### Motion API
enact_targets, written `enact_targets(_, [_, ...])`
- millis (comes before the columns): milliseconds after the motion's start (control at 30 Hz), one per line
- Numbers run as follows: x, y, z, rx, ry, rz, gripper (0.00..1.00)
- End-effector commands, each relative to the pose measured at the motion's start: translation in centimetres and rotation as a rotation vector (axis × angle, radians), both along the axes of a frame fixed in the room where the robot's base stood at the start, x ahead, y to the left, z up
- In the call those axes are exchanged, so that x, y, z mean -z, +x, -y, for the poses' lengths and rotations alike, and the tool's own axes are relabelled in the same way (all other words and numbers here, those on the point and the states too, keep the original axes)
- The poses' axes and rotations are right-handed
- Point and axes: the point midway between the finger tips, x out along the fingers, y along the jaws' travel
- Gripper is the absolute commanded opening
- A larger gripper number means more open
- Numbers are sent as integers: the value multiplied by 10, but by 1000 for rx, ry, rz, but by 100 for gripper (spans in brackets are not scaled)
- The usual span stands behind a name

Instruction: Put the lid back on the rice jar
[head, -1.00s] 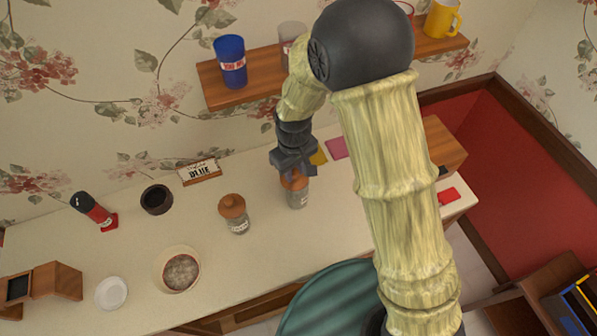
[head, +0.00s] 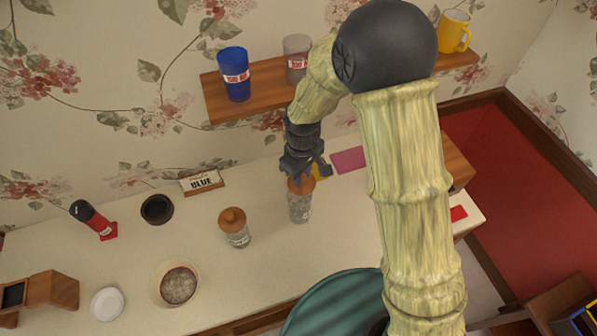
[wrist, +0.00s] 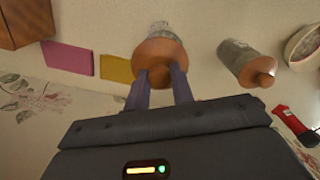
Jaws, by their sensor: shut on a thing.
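My gripper (head: 301,174) is shut on a brown, wood-like lid (head: 301,185) at the right part of the counter. The lid is at the top of a clear glass jar (head: 299,207), which stands upright. I cannot tell whether the lid is seated or just above the rim. In the wrist view my fingers (wrist: 160,78) pinch the knob of the lid (wrist: 157,52), and the jar (wrist: 160,30) shows partly behind it. A second glass jar (head: 237,236) to the left has its own brown lid (head: 232,215) on. The jar labels are too small to read.
A beige bowl (head: 158,293) with grainy contents, a white dish (head: 107,303), a dark bowl (head: 157,209) and a red-black item (head: 93,219) are on the left. A shelf (head: 270,95) with a blue cup (head: 235,75) hangs behind. The counter in front is clear.

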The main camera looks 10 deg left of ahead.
Motion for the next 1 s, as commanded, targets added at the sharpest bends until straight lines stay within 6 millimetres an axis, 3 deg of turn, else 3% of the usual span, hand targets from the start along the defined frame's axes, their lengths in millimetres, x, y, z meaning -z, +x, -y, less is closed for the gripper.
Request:
enact_targets(500, [42,-2,-3,-8,0,0,2])
enact_targets(1000, [46,-1,-3,-6,0,0,2])
